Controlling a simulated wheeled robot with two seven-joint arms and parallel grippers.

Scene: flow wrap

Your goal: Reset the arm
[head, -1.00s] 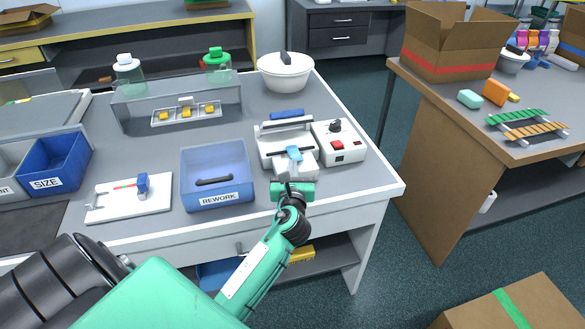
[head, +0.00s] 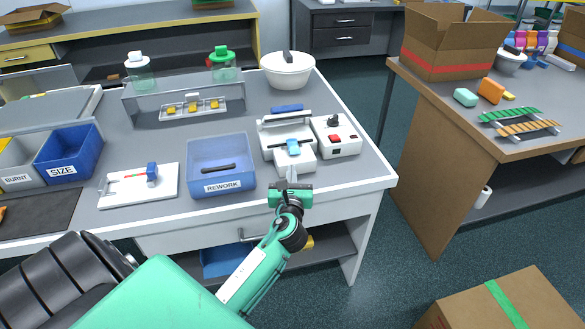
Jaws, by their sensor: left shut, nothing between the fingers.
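My left gripper (head: 291,178) is in the head view at the front edge of the grey workbench (head: 240,108). It is shut and empty, with its fingertips just in front of a white sealing device (head: 288,142) that has a blue piece (head: 293,146) on it. The green arm reaches up to it from the lower left. My right gripper is not in view.
A blue REWORK bin (head: 222,188) stands left of the device, and a white box with a red switch (head: 336,138) on its right. Farther left are a white board (head: 138,186) and a blue SIZE bin (head: 66,172). A cardboard carton (head: 500,305) stands at the lower right.

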